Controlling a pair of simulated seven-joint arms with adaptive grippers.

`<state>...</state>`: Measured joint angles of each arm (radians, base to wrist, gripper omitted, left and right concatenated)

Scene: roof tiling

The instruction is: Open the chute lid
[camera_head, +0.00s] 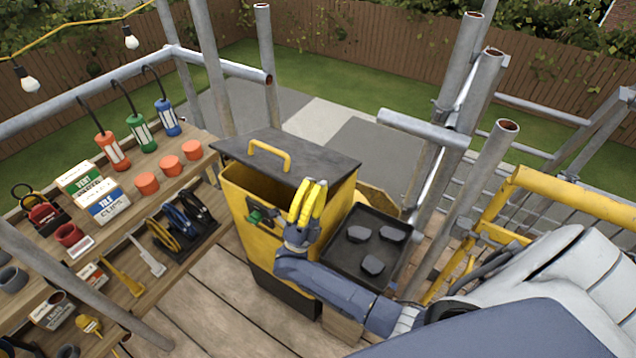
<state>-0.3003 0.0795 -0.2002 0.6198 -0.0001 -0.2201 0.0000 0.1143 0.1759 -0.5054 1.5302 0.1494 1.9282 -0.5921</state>
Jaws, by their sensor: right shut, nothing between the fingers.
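The chute is a yellow box (240,202) standing in the middle on the plank floor. Its dark grey lid (315,152) bears a yellow handle (270,156). A dark opening shows between the lid's front edge and the box's front rim, so the lid looks raised at the front; how far is hard to tell. A dark latch with a green part (256,216) is on the front face. My right gripper (314,186) has yellow fingers, shut and empty, pointing up by the box's front right corner, below the lid edge. Contact cannot be made out. My left gripper is not in view.
A black tray (398,262) with dark lumps stands right of the box. A wooden shelf (120,215) with tubes, cartons and tools is on the left. Scaffold poles (475,165) and a yellow rail (570,192) stand at the right. Open plank floor (215,305) lies in front.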

